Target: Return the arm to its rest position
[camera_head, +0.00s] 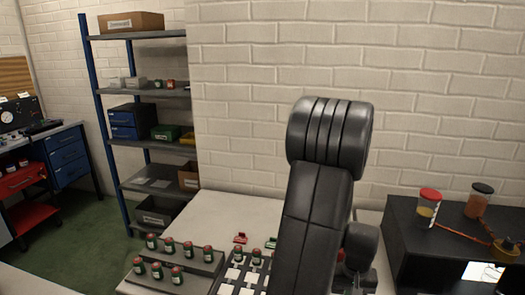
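My dark grey arm stands in the middle of the head view, with a thick ribbed joint at the top and a link running down to the bottom edge. A smaller dark joint shows to the right of this link, with dark parts below it low in the picture. My gripper's fingers cannot be made out there, and I cannot tell whether they hold anything. The arm hides part of the light table (235,215) and of what stands on it.
Several small dark green cylinders with red caps stand in a stepped dark rack (148,284). Beside it is a tray with white squares (228,287), partly hidden. A black box (405,235) at the right bears a red-lidded jar (427,208) and a dark-lidded jar (478,201). Shelving (155,93) stands back left.

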